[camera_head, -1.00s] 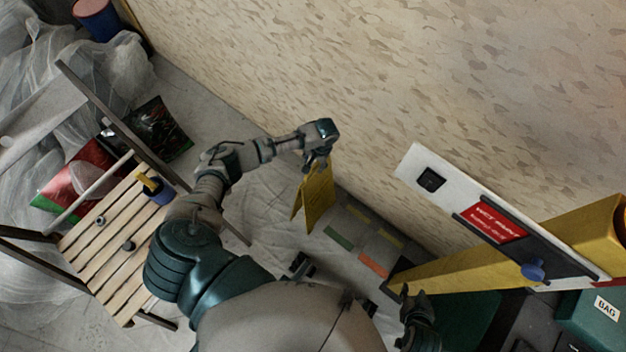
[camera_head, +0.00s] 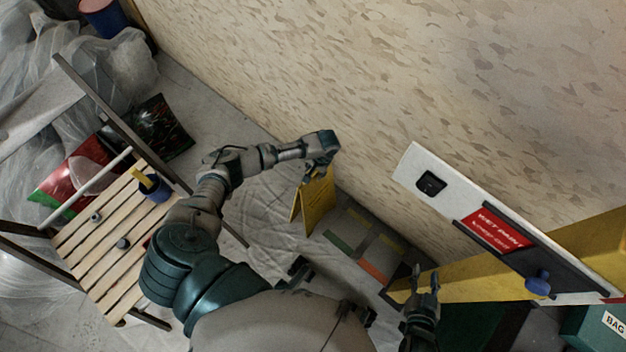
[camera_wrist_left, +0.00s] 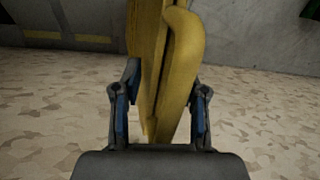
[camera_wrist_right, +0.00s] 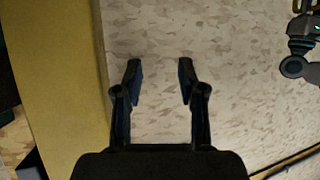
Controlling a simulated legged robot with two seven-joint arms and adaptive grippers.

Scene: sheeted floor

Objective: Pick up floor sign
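The yellow floor sign (camera_head: 318,204) stands on the grey sheeted floor close to the speckled wall. My left gripper (camera_head: 312,172) is at the top of the sign. In the left wrist view, the sign (camera_wrist_left: 165,70) rises between the two fingers of my left gripper (camera_wrist_left: 163,100). The fingers are apart on either side of it, with a gap visible at the right finger. My right gripper (camera_head: 426,280) is at the lower right, away from the sign. In the right wrist view, its fingers (camera_wrist_right: 158,75) are apart with nothing between them.
A slatted wooden bench (camera_head: 105,255) with a blue cup (camera_head: 153,188) stands at the left. A white board with a red wet-paint label (camera_head: 497,228) and a yellow beam (camera_head: 470,285) are at the right. Coloured floor patches (camera_head: 375,268) lie beside the sign.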

